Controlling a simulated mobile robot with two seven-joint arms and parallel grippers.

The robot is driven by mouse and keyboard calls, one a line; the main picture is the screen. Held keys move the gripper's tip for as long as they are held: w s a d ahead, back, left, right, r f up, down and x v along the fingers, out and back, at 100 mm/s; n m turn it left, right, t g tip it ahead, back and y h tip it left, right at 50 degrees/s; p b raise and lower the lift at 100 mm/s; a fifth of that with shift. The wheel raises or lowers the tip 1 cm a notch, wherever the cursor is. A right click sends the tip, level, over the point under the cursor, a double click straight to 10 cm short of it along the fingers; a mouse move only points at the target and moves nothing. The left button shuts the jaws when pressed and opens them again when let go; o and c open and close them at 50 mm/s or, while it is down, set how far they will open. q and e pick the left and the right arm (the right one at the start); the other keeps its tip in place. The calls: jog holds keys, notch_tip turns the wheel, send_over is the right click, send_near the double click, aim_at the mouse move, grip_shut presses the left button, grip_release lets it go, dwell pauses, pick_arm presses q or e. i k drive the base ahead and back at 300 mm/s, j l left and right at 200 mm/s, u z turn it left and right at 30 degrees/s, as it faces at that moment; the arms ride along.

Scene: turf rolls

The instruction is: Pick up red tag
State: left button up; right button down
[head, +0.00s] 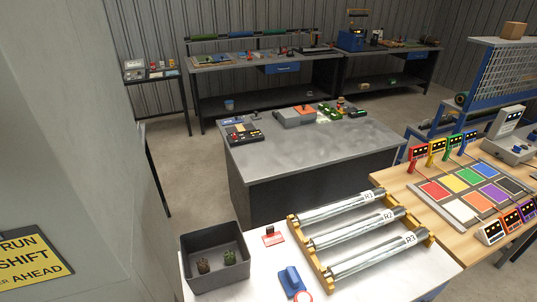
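A small red tag-like piece (273,239) with a dark upper part lies on the white table (245,285), between the black bin and the rack of clear tubes. It is too small to read. A second red item, a red-edged round piece (303,297), is cut off at the bottom edge, beside a blue tool (291,281). Neither of my grippers shows in the head view.
The black bin (216,284) holds a few small lumps. The tube rack (325,272), labelled R1 to R3, fills the table's right part. A wooden table (408,190) with coloured squares stands right; a grey table (300,150) stands behind. A grey wall closes the left.

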aim_at(272, 237)
jog(key=i, duration=2.35)
jog(key=i+l+u, duration=0.1)
jog(key=i+u, duration=0.25)
jog(key=i, duration=0.15)
jog(key=i+l+u, duration=0.25)
jog(key=i+u, duration=0.15)
jog(key=i+l+u, duration=0.35)
jog(key=i, duration=0.2)
jog(key=u, duration=4.45)
